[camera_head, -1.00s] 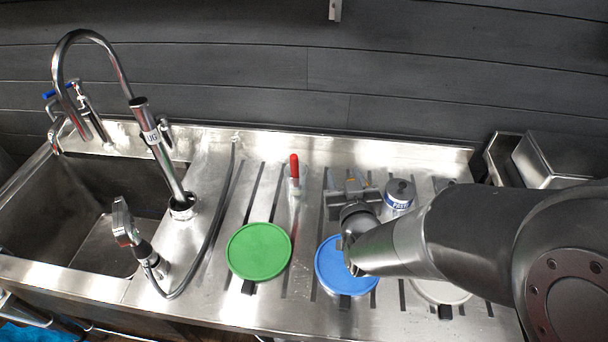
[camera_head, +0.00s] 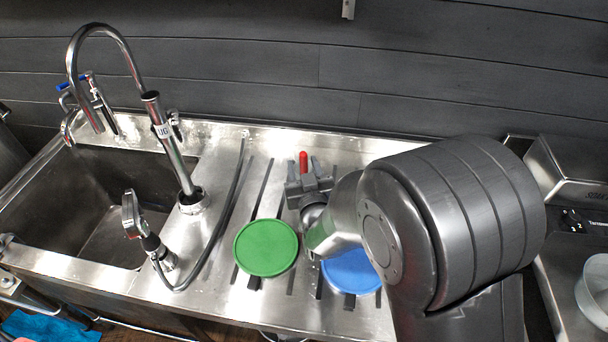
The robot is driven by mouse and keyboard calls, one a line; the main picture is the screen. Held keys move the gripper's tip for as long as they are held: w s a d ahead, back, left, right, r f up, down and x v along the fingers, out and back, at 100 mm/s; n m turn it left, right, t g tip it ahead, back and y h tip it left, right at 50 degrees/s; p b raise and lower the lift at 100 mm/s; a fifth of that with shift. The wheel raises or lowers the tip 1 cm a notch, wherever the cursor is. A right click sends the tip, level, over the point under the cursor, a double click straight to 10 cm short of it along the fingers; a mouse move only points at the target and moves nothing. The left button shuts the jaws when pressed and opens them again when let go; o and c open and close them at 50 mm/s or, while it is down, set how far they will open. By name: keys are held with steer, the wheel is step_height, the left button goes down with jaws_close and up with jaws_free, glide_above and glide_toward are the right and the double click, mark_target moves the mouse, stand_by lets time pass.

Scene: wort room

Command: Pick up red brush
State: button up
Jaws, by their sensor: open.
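The red brush (camera_head: 303,161) is on the steel drainboard near the back wall. Only the upper part of its red handle shows; the rest is hidden behind my gripper. My gripper (camera_head: 309,172) is open, with one finger on each side of the red handle in this view. I cannot tell whether the fingers touch it or how far in front of it they are.
A green disc (camera_head: 266,248) and a partly covered blue disc (camera_head: 351,271) lie on the grooved drainboard (camera_head: 225,262). A sink (camera_head: 97,200) with a tall faucet (camera_head: 170,150) and a hose stand left. My arm hides the drainboard's right side.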

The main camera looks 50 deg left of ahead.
steer(key=x, duration=0.3)
steer(key=shift+w+a+f, duration=0.1)
steer(key=shift+w, duration=0.05)
jaws_close()
stand_by(0.3)
